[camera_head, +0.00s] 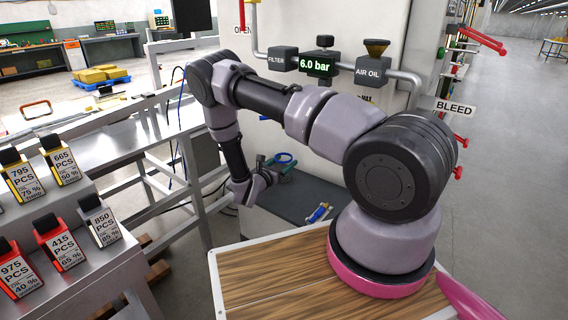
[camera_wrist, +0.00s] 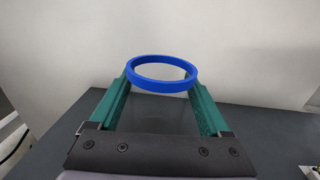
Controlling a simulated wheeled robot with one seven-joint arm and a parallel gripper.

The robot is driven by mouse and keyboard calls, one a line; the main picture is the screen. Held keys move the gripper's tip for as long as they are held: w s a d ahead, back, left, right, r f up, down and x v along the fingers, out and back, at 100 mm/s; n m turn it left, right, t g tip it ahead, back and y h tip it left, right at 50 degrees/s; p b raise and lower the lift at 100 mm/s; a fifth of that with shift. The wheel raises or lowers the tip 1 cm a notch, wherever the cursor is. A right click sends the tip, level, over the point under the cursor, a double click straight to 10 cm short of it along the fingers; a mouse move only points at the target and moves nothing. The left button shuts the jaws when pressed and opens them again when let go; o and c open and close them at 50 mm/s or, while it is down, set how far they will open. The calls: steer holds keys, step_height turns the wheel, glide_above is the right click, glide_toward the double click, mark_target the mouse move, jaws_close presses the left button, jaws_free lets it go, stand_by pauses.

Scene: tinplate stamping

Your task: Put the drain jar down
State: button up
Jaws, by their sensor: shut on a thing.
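The drain jar shows as a blue ring (camera_wrist: 162,84) between the green fingers of my gripper (camera_wrist: 161,78) in the wrist view. Its clear body, if there, is hard to make out. In the head view the blue rim of the jar (camera_head: 284,157) shows at the end of my arm, with my gripper (camera_head: 275,167) closed around it. It is over or at a dark grey shelf (camera_head: 290,201) against the pale machine wall. I cannot tell whether the jar's bottom touches the shelf.
A small blue and metal item (camera_head: 319,212) lies on the shelf's right part. Above are the FILTER block (camera_head: 283,59), the 6.0 bar display (camera_head: 318,65) and the AIR OIL block (camera_head: 372,72). A metal frame (camera_head: 190,150) stands left. The shelf's middle looks clear.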

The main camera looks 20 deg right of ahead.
steer(key=shift+f, duration=0.15)
steer(key=o, duration=1.2)
steer(key=shift+s+a, duration=0.1)
steer(key=shift+a, duration=0.1)
steer(key=v, duration=1.1)
steer(key=shift+s+a, duration=0.2)
steer(key=shift+s, duration=0.05)
steer(key=shift+s+a, duration=0.1)
